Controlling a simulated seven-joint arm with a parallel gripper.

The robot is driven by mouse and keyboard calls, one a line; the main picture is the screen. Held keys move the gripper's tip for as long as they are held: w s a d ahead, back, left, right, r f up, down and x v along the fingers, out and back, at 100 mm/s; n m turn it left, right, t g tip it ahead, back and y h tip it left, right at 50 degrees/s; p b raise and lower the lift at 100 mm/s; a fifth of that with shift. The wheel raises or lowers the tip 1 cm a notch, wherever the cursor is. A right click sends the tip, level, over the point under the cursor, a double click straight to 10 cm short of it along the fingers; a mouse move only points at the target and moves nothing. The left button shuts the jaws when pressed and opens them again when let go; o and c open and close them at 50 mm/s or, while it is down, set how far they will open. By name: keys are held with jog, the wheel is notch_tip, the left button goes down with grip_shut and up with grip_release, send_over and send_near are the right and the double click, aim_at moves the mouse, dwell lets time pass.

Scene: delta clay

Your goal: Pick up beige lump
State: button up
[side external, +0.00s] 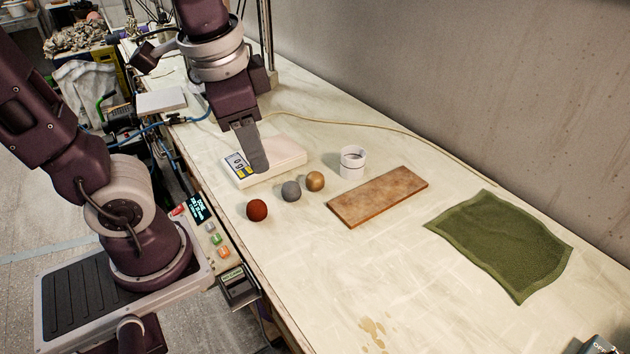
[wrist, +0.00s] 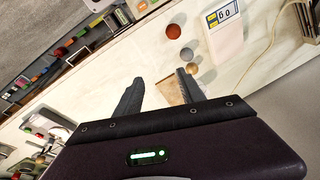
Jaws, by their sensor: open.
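The beige lump (side external: 316,181) is a small tan-brown ball on the table, right of a grey ball (side external: 290,191) and near a white cup. In the wrist view the beige lump (wrist: 193,70) shows just right of the right fingertip. My gripper (side external: 257,165) points down in front of or over the white scale, left of the lump and apart from it. In the wrist view my gripper (wrist: 158,78) has its two fingers spread with nothing held between them.
A red-brown ball (side external: 257,210) lies left of the grey one. The white scale (side external: 275,160) stands behind the balls. The white cup (side external: 352,162), a brown board (side external: 377,197) and a green cloth (side external: 500,243) lie to the right. The table's front area is clear.

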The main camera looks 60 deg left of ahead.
jog(key=w+a+f+m+g+y, duration=0.2)
jog(key=w+f+m+g+y, duration=0.25)
jog(key=w+f+m, duration=0.45)
jog(key=m+t+y, duration=0.2)
jog(key=m+y, duration=0.4)
jog(key=y, duration=0.2)
send_near(320, 180)
jog(key=x, duration=0.3)
jog(key=shift+a+f+h, duration=0.1)
jog(key=shift+f+h, duration=0.15)
jog(key=x, duration=0.7)
jog(key=shift+a+r, duration=0.1)
jog(key=shift+r, duration=0.1)
grip_shut()
jog(key=shift+r, duration=0.15)
notch_tip(320, 180, up, 10)
jog(key=shift+f, duration=0.1)
